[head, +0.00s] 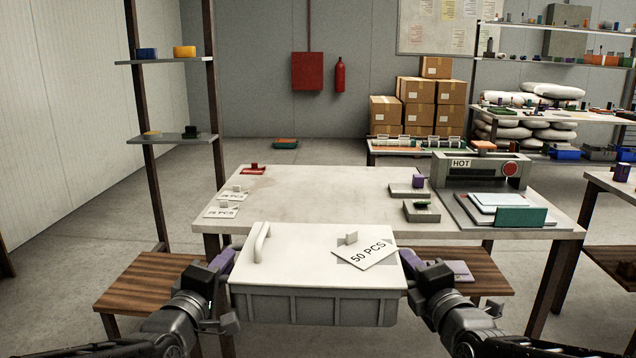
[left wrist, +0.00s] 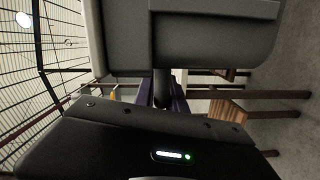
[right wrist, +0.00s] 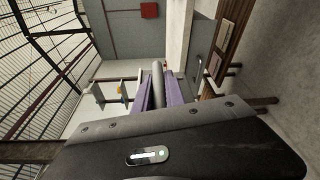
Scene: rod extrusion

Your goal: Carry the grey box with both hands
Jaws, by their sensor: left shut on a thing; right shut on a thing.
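The grey box (head: 315,308), with a pale flat top and ribbed front wall, is level between my two grippers at the table's near edge. My left gripper (head: 222,262) is shut at its left side; its purple fingers show in the left wrist view (left wrist: 162,92), beside the box's dark underlit wall (left wrist: 215,40). My right gripper (head: 408,264) is shut at its right side. In the right wrist view its purple fingers (right wrist: 158,90) close around a grey round bar (right wrist: 157,80). The box's underside is hidden.
The pale worktable (head: 310,195) stands beyond the box, its middle clear. On it are a red piece (head: 252,169), small cards at left, grey blocks (head: 408,190) and a "HOT" machine (head: 480,172) at right. Wooden benches (head: 150,285) flank it low. A tall shelf (head: 165,137) stands left.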

